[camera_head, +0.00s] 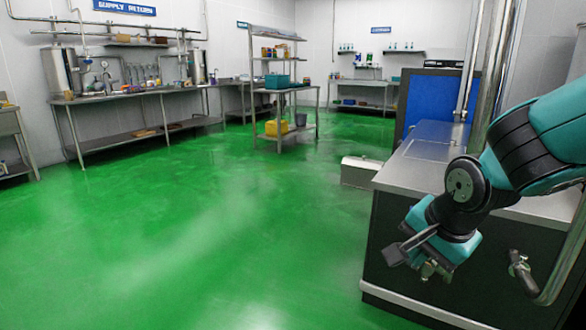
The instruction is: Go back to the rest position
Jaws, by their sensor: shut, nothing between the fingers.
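My gripper (427,270) is at the lower right, at the end of my teal and black arm. It hangs in front of the dark side of a steel-topped counter (420,168), below the level of its top. The gripper points down and to the left. Its fingers are small and dark in this view, shut, and nothing shows between them.
Green floor is clear at left and centre. A long steel bench (150,91) lines the left wall. A shelf rack (275,35) with bins stands at the back. A low metal box (360,171) sits beside the counter. A pipe handle (522,271) is near my gripper.

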